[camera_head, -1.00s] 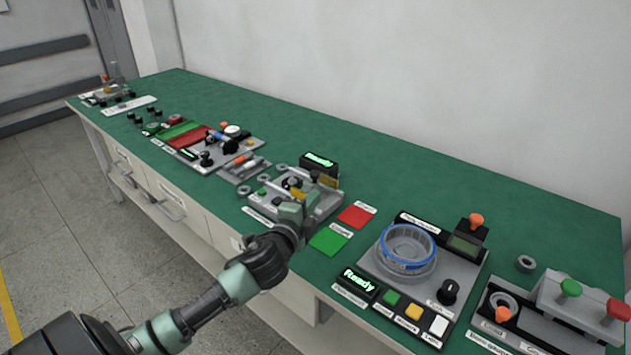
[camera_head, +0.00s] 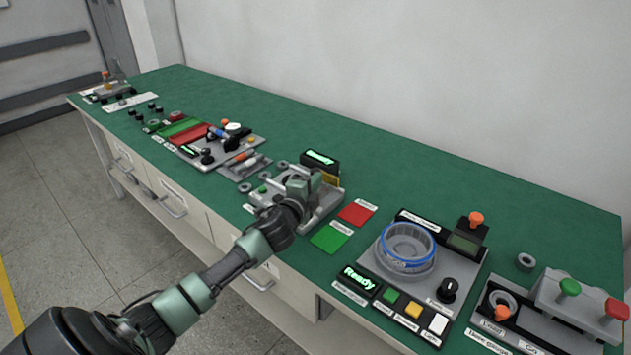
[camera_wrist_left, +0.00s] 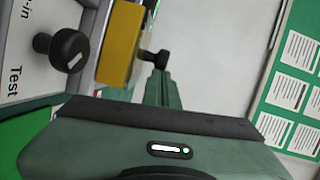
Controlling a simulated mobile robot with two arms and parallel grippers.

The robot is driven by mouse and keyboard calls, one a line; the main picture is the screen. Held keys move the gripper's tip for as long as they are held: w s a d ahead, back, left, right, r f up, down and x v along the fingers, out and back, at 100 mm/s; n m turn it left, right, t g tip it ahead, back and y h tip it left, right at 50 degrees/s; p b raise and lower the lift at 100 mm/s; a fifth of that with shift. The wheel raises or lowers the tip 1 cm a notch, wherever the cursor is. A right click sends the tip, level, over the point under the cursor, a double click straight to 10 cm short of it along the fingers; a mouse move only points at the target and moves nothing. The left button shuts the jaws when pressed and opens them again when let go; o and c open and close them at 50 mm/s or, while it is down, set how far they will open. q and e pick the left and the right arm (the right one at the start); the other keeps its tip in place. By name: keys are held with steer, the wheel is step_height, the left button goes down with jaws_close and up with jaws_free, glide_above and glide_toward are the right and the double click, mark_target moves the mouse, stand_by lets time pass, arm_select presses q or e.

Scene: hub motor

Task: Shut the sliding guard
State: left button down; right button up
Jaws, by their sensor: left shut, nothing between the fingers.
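The run-in test station (camera_head: 325,207) is a grey fixture on the green bench, in the middle of the head view. A yellow block (camera_head: 332,180), which looks like the guard, shows at its back right edge. In the left wrist view the yellow block (camera_wrist_left: 121,45) has a black knob (camera_wrist_left: 155,58) on its right side. My left gripper (camera_head: 314,180) is over the station and hides much of it. In the left wrist view its shut, empty fingers (camera_wrist_left: 157,85) point at that knob, very close; contact cannot be told. My right gripper is not in view.
A lit Ready display (camera_head: 320,160) stands behind the station. Green (camera_head: 329,239) and red (camera_head: 357,214) pads lie to its right. Another dark knob (camera_wrist_left: 68,50) is on the station panel. A fixture with a blue-rimmed ring (camera_head: 407,250) stands further right. The bench behind is clear.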

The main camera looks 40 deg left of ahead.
arm_select(q)
steer(key=a, duration=0.9)
steer(key=shift+w+a, duration=0.3)
steer(key=shift+r, duration=0.15)
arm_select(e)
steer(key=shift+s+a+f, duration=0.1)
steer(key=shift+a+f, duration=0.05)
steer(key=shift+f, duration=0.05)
arm_select(q)
steer(key=shift+a, duration=0.1)
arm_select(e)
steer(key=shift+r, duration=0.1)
